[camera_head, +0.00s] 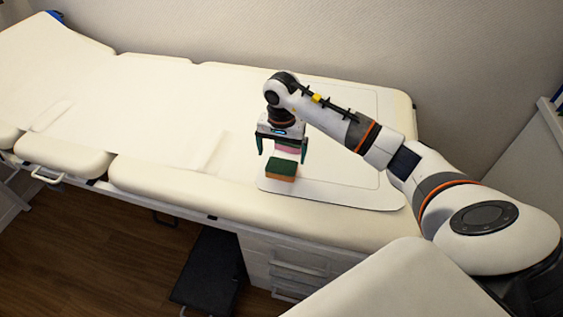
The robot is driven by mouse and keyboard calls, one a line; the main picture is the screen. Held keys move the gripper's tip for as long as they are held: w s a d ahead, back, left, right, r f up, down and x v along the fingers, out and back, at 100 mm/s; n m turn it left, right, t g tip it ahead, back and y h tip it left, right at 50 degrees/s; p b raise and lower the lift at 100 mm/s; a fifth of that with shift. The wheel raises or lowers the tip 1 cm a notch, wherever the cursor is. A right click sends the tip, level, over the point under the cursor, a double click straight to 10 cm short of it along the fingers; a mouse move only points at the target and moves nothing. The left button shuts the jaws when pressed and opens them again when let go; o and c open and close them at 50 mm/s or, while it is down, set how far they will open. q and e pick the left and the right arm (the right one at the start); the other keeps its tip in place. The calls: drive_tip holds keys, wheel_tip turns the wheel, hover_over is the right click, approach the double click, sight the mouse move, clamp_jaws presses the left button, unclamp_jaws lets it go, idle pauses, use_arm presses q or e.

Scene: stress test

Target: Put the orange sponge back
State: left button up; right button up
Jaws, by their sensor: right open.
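The orange sponge (282,177) has a dark green top layer. It lies on the white mat (350,190) on the cream padded bed, near the mat's front left part. My right gripper (282,151) points down, with its two dark green fingers apart, just behind and above the orange sponge. A pink block (288,148) shows between the fingers, partly covered by the gripper; I cannot tell how far it is from them. My left gripper is not in view.
The long cream bed (140,120) has a wide clear surface to the left of the mat. A wall (400,50) runs along its back. Drawers (300,268) and a black step (208,270) are below its front edge.

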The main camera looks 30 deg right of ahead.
sight(282, 165)
wheel_tip(282, 165, up, 6)
idle(0.7)
